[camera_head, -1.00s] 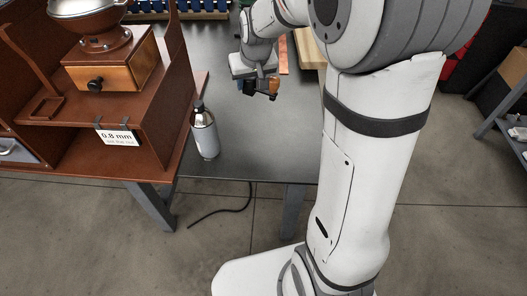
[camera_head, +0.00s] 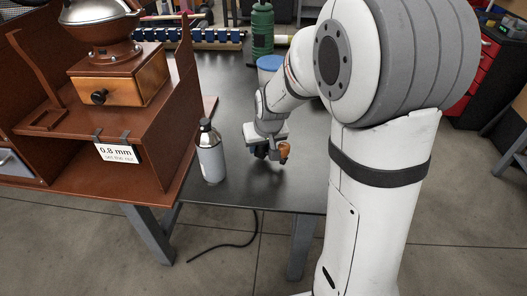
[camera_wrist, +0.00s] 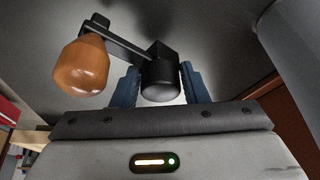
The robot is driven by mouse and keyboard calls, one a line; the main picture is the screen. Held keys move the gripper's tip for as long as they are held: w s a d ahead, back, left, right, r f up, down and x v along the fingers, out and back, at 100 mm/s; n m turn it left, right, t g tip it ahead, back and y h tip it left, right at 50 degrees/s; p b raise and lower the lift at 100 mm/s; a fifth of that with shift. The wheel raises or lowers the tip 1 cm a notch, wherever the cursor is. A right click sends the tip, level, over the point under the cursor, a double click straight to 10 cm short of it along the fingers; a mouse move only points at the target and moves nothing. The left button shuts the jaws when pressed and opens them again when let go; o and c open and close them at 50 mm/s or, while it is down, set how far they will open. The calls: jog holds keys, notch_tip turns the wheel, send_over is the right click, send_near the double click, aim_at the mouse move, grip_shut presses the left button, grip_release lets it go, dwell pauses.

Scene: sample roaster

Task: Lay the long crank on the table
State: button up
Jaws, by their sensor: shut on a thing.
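The long crank is a black bar with an orange-brown wooden knob (camera_wrist: 82,66) at one end and a black round hub (camera_wrist: 161,78) at the other. My gripper (camera_wrist: 160,88) is shut on the hub between its blue fingers in the wrist view. The knob sticks out to the left there. In the head view my gripper (camera_head: 266,151) is low over the dark table (camera_head: 215,100), with the knob at its right side. Whether the crank touches the table I cannot tell.
A grey bottle (camera_head: 210,155) stands on the table left of my gripper. A brown wooden stand (camera_head: 165,130) holds a grinder (camera_head: 115,75) and a 0.8 mm label. A blue-lidded container (camera_head: 270,64) and a green canister (camera_head: 262,30) are behind. The front table area is clear.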

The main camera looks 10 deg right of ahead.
jog(key=shift+f, duration=0.6)
jog(key=shift+f, duration=0.15)
jog(key=o, duration=1.2)
